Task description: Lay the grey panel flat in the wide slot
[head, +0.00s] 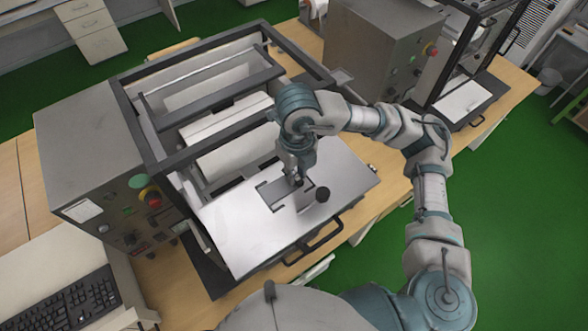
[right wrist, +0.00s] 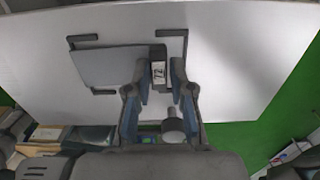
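The grey panel (head: 279,190) is a flat plate among black corner marks on a light metal plate (head: 238,218) of the machine. In the right wrist view the panel (right wrist: 112,66) lies within those marks. Whether it is fully flat I cannot tell. A dark block with a white label reading 72 (right wrist: 158,72) stands at the panel's right end. My right gripper (head: 296,181) is above the panel. In the wrist view its fingers (right wrist: 159,78) stand on both sides of the block, seemingly with small gaps. My left gripper is not in view.
A dark round knob (head: 322,194) stands beside the gripper on the plate. The machine's black frame (head: 160,158) rises behind. A black handle (head: 313,244) is at the plate's front edge. A control box (head: 88,148) stands at left, a second machine (head: 375,50) behind right.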

